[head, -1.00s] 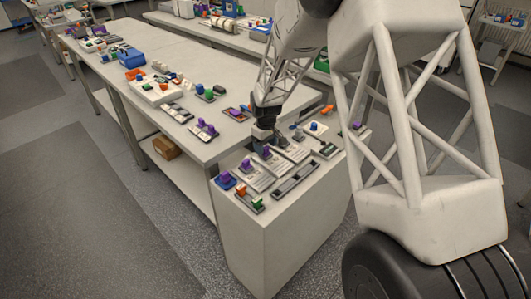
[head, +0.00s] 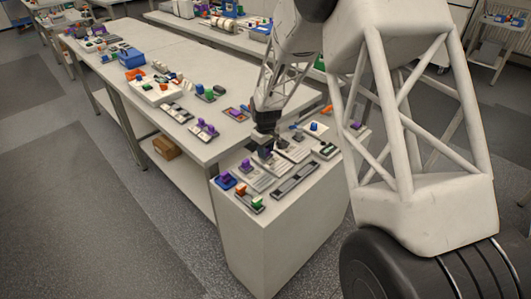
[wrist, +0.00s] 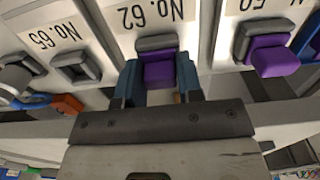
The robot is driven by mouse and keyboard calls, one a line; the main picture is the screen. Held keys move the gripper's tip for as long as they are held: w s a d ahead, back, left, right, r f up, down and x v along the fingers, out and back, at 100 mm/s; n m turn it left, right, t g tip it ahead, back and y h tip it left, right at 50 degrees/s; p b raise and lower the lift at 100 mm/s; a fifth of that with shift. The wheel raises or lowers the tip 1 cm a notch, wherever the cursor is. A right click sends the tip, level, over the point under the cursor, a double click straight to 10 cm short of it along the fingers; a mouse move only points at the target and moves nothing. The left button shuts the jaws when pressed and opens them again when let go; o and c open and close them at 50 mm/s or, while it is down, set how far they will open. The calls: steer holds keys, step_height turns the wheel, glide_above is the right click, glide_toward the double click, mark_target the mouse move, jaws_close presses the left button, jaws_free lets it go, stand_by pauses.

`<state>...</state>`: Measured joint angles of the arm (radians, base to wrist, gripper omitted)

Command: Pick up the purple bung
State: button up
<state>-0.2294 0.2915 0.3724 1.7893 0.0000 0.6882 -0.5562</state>
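A purple bung (wrist: 158,70) stands in a dark grey socket on the white plate marked No. 62 (wrist: 152,14) in the wrist view. My gripper (wrist: 158,88) is around it, with one blue-grey finger on each side. The fingers are very close to its sides, and a thin gap seems to show by the right finger. In the head view my gripper (head: 264,148) is low over the plates and hides this bung. Another purple bung (wrist: 268,55) sits in the socket to the right in the wrist view, and one (head: 246,165) shows left of my gripper in the head view.
An empty grey socket (wrist: 78,67) is under the No. 65 label. An orange piece (wrist: 68,103) and blue loop (wrist: 18,97) lie at the left. In the head view, a blue block with a purple top (head: 226,180) stands near the cabinet's left edge.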

steer(key=c, duration=0.4)
steer(key=shift+o, duration=0.2)
steer(key=shift+r, duration=0.15)
steer(key=shift+r, duration=1.45)
steer(key=shift+s+r, duration=0.25)
steer(key=s+d, duration=0.1)
steer(key=s, duration=0.6)
steer(key=s+d+r, duration=0.1)
steer(key=s+d, duration=0.1)
steer(key=s, duration=0.6)
steer(key=shift+d+r, duration=0.2)
steer(key=shift+d, duration=0.05)
steer(key=w+d+r, duration=0.1)
steer(key=w, duration=1)
steer(key=w+d+r, duration=0.1)
steer(key=w+d, duration=0.1)
steer(key=w, duration=0.9)
steer(key=shift+w+d+r, duration=0.2)
steer(key=shift+w+d, duration=0.1)
